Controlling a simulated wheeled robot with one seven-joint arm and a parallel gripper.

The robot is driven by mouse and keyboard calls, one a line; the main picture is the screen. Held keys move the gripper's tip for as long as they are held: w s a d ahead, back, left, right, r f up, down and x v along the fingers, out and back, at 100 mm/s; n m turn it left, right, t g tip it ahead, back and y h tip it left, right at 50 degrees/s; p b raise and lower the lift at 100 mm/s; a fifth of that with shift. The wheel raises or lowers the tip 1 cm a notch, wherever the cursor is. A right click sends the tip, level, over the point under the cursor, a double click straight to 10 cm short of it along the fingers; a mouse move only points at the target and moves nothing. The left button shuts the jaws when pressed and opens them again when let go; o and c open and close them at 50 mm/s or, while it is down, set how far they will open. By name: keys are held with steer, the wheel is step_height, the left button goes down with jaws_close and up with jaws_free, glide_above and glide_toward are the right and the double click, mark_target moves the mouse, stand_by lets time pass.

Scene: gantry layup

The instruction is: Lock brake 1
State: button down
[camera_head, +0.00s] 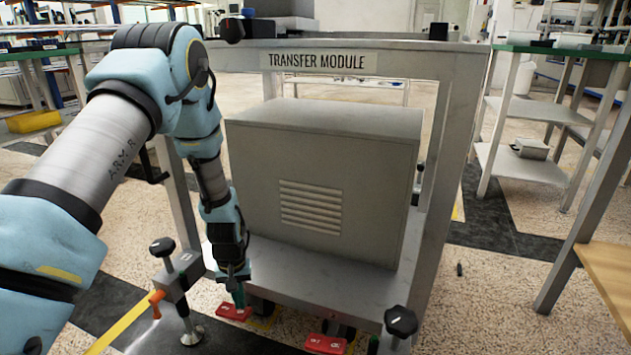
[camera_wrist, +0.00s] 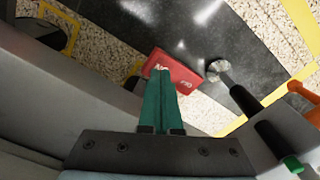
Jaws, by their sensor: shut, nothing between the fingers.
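Two red brake pedals show low at the front of the transfer module (camera_head: 345,60). The left pedal (camera_head: 234,312) is by a caster, and the right pedal (camera_head: 325,344) is at the bottom of the head view.
A leveling foot (camera_head: 192,336) with a black knob (camera_head: 162,246) and an orange lever (camera_head: 156,298) stands left of the pedal. Another black knob (camera_head: 401,321) is at the right. A grey vented box (camera_head: 330,180) sits on the lower shelf, above the pedals.

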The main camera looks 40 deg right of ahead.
steer(key=shift+f+b, duration=0.5)
steer(key=shift+f, duration=0.6)
stand_by(0.6)
step_height(320, 180, up, 7)
steer(key=p, duration=0.6)
steer(key=shift+r, duration=0.1)
stand_by(0.5)
